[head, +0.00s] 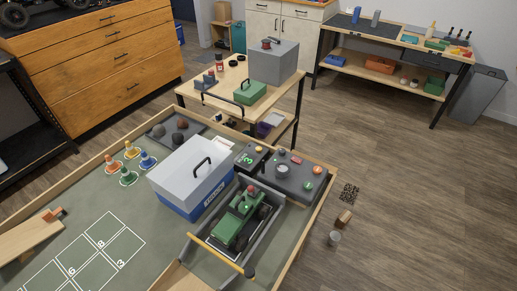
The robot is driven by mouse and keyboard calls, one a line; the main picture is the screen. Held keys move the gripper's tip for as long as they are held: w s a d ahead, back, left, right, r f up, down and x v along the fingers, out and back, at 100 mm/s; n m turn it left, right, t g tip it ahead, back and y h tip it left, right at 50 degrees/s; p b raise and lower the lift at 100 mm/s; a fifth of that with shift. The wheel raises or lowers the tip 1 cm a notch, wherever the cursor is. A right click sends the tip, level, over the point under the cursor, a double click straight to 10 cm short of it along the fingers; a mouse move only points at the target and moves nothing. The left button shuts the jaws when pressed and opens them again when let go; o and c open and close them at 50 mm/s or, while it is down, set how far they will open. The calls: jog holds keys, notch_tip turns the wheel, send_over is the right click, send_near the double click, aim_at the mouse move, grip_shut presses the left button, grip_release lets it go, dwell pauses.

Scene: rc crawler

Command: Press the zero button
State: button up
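A dark grey control box (300,176) sits at the far right corner of the green-topped table. It has a round light dial (282,169) and several small coloured buttons, including an orange one (318,170). Next to it on the left is a small black box (246,158) with lit green digits and a small green button or light on top. Labels are too small to read, so I cannot tell which button is the zero button. My gripper is not in view.
A green crawler (240,219) stands in a grey-walled bay with a yellow bar in front. A white and blue case (192,176) stands to its left. Coloured cones and a wooden ramp (28,236) lie further left. A wooden block (343,217) and grey cup (334,238) are at right.

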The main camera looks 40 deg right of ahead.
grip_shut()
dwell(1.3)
